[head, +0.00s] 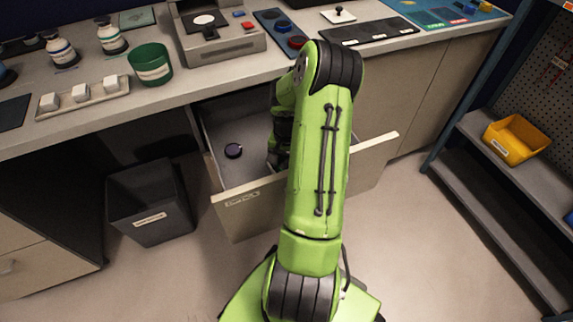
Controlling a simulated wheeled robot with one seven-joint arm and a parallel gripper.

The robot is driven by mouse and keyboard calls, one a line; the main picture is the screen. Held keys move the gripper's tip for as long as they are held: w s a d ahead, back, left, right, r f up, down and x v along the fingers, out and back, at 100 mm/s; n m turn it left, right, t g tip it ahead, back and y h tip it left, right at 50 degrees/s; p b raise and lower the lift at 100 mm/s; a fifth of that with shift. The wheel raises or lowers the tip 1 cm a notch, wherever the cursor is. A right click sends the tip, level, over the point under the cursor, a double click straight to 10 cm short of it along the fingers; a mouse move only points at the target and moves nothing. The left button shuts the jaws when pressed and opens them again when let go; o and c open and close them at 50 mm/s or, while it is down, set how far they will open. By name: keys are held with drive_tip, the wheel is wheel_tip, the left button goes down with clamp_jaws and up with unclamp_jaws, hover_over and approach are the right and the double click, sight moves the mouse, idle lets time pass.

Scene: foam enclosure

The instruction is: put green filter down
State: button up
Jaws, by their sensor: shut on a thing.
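My gripper (279,150) is low inside the open drawer (232,176), mostly hidden behind my green arm. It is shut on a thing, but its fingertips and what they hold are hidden. I see no green filter lying in the open; it can only be in the hidden grip or behind my arm. A small dark round piece (233,151) lies on the drawer floor to the left of my gripper.
The counter above holds a green cup (151,66), a tray of white blocks (83,97), bottles and a grey device (217,32). A dark bin (150,207) stands left of the drawer. A yellow bin (516,140) sits on the right shelf. The drawer's left part is mostly clear.

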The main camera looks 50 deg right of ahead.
drive_tip(key=shift+f, duration=0.1)
drive_tip(key=o, duration=0.8)
drive_tip(key=shift+f, duration=0.15)
drive_tip(key=shift+o, duration=0.2)
